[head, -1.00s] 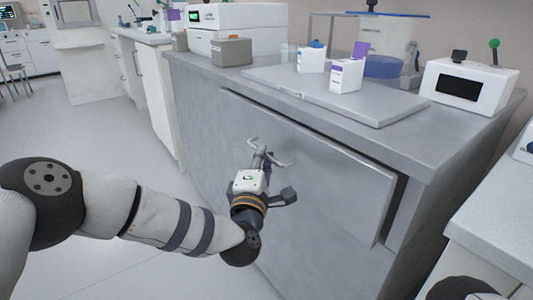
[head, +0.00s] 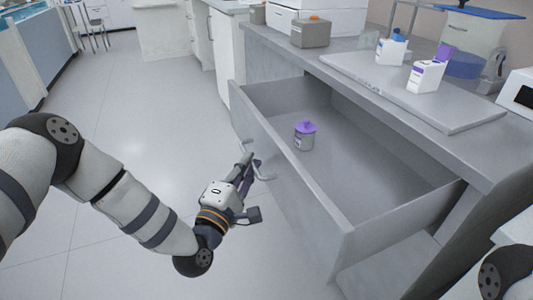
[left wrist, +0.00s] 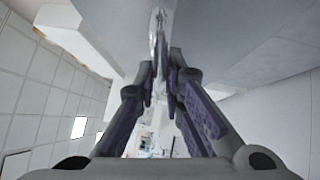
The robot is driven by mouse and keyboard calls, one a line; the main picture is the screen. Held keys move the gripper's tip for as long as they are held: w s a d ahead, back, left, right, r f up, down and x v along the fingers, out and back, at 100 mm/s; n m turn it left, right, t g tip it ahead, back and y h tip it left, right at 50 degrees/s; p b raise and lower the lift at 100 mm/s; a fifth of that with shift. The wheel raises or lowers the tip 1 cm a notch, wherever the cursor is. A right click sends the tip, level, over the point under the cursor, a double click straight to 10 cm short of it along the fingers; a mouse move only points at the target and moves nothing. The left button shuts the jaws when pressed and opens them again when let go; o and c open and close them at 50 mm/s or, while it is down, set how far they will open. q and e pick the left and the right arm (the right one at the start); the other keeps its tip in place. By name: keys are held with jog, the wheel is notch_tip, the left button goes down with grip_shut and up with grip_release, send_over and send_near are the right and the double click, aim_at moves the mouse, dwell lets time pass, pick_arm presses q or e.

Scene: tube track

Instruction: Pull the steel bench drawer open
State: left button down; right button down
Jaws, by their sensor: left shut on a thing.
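The steel bench drawer (head: 295,185) stands well out from the bench in the head view, its inside in plain sight. A bar handle (head: 262,172) sits on its front panel. My left gripper (head: 247,163) is at the handle, in front of the panel, and is shut on it. In the left wrist view the two fingers of my left gripper (left wrist: 163,75) close together on the handle (left wrist: 158,35). A small grey jar with a purple lid (head: 305,135) stands inside the drawer. My right gripper is not in view.
The steel bench top (head: 285,48) carries a grey box (head: 310,33), a flat board (head: 440,92) and two white bottles, one with a blue cap (head: 391,50) and one with a purple cap (head: 426,76). Bare floor (head: 120,190) lies left of the drawer.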

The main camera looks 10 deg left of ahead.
pick_arm(q)
jog(key=shift+s+a, duration=0.7)
jog(key=shift+a, duration=0.25)
jog(key=c, duration=1.7)
grip_release()
jog(key=s, duration=0.4)
jog(key=s+a+f, duration=0.1)
jog(key=s, duration=0.6)
jog(key=shift+s+a+f, duration=0.35)
jog(key=shift+s+a, duration=0.05)
jog(key=shift+d+p, duration=0.1)
jog(key=shift+p, duration=0.2)
